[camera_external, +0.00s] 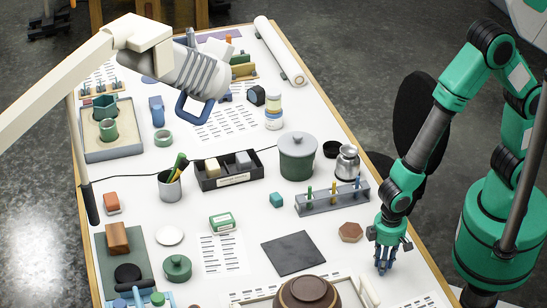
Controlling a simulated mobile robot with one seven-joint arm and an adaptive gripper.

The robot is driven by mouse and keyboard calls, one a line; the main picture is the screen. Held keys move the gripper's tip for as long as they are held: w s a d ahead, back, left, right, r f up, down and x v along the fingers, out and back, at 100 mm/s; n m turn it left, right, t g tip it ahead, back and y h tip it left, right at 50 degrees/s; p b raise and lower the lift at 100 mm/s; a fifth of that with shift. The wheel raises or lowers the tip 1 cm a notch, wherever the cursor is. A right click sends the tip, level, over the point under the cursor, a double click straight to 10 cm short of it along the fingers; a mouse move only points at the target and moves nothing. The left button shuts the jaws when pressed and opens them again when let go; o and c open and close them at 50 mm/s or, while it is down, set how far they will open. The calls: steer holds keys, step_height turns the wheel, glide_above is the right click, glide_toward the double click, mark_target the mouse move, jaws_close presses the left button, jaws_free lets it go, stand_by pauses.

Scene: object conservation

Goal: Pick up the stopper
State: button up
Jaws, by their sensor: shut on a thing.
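My gripper (384,265) is low at the right side of the white table, pointing down. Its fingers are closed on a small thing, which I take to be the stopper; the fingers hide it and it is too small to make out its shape. I cannot tell whether it touches the table or is just above it.
A brown hexagonal block (350,232) lies just left of my gripper. A rack with small tubes (333,198) stands behind it. A dark square plate (293,253) lies to the left, and a brown round pot (307,293) is at the front. A metal jar (347,163) stands farther back.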

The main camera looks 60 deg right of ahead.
steer(key=shift+r, duration=0.6)
step_height(320, 180, up, 2)
steer(key=shift+r, duration=0.1)
steer(key=s+d, duration=0.3)
steer(key=d, duration=0.1)
steer(key=s+d+r, duration=0.1)
steer(key=s+d, duration=0.6)
steer(key=d, duration=0.1)
steer(key=shift+s+r+p, duration=0.2)
steer(key=shift+s+p, duration=0.2)
